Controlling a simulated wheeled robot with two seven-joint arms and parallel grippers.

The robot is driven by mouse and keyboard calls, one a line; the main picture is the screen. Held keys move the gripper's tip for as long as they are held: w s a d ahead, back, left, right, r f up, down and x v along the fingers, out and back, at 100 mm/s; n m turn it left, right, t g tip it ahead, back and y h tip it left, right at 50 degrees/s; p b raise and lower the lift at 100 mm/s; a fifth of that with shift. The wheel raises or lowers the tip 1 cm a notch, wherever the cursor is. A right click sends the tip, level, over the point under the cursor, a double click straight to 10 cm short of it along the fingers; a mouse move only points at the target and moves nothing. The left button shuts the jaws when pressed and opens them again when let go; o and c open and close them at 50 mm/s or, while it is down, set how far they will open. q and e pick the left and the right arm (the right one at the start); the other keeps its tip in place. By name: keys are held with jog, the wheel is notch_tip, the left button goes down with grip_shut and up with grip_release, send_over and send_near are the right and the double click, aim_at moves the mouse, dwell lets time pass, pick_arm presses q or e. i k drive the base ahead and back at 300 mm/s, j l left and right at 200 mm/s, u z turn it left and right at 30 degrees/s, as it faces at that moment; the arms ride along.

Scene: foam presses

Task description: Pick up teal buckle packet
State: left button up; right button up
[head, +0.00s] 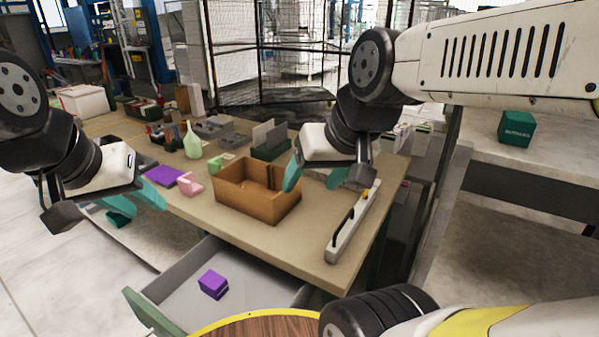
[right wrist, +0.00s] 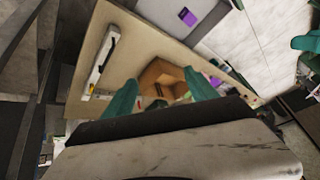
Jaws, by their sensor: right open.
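The teal buckle packet (head: 516,128) is a small teal box with pale lettering, standing on the side table at the right of the head view. My right gripper (head: 314,178) has teal fingers and is open and empty above the main table, over the right end of the brown box, well left of the packet. Its spread fingers also show in the right wrist view (right wrist: 162,92), where I cannot make out the packet. My left gripper (head: 137,203) is at the main table's left edge, fingers apart, with nothing seen between them.
The brown open box (head: 232,209) and a white strip (head: 351,229) stand on the main table (head: 285,252). An open drawer (head: 181,304) holds a purple box (head: 213,284). A gap separates the main table from the side table (head: 556,150). Clear top surrounds the packet.

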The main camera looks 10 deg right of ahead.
aim_at(517, 129)
jog(key=k+z, duration=0.2)
jog(key=z, duration=1.25)
jog(key=i+j+z, duration=0.15)
jog(key=z, duration=0.4)
